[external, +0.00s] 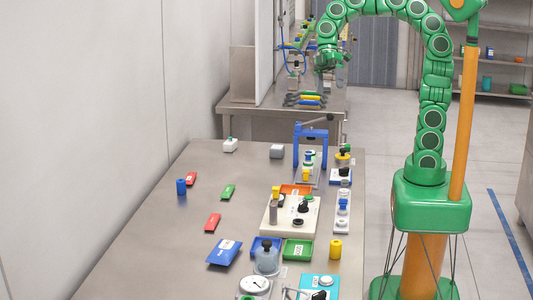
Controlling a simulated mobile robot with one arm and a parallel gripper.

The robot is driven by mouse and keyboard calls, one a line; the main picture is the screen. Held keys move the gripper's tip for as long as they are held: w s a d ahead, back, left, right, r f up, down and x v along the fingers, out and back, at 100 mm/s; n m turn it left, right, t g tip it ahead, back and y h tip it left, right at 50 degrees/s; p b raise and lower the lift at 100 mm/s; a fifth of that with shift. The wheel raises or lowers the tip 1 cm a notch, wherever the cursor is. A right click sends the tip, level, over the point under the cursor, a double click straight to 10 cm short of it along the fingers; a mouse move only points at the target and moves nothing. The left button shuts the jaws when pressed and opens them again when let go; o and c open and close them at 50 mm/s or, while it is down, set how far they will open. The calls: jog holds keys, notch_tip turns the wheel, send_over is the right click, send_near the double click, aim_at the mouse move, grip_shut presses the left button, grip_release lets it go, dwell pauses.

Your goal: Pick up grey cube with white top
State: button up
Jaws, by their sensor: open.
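A small grey cube with a paler top (277,151) sits on the far part of the metal table, left of the blue frame. Nothing touches it. My gripper (328,64) hangs at the end of my green arm, high up and beyond the cube in the picture, above and to the right of it. It is open, clear of the cube, and its fingers are small and hard to make out.
Red, green and blue pieces lie nearer on the metal table (165,215). A second bench (240,103) stands behind.

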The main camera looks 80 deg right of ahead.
jog(key=w+d+f+n+t+y, duration=0.3)
jog(key=w+d+n+t+y, duration=0.15)
jog(key=w+d, duration=1.2)
jog(key=w+d+f+t, duration=0.15)
jog(key=d+f, duration=0.25)
jog(key=d, duration=0.6)
send_near(277, 147)
jog(key=shift+w+d+f+m, duration=0.2)
jog(key=shift+w+f+m, duration=0.05)
jog(key=shift+w+f, duration=0.5)
jog(key=shift+y+x, duration=0.25)
jog(key=shift+x, duration=1.05)
jog(key=shift+w+a+f, duration=0.1)
jog(key=shift+a+f, duration=0.1)
jog(key=shift+a, duration=0.5)
jog(key=shift+w+a+f, duration=0.1)
jog(key=shift+a+f, duration=0.1)
jog(key=shift+a, duration=0.55)
jog(key=shift+w+a+f, duration=0.1)
jog(key=shift+a+f, duration=0.1)
jog(key=shift+a, duration=0.5)
jog(key=shift+w+a+f, duration=0.2)
jog(key=shift+a+f, duration=0.05)
jog(key=shift+a, duration=0.1)
jog(key=c, duration=1.3)
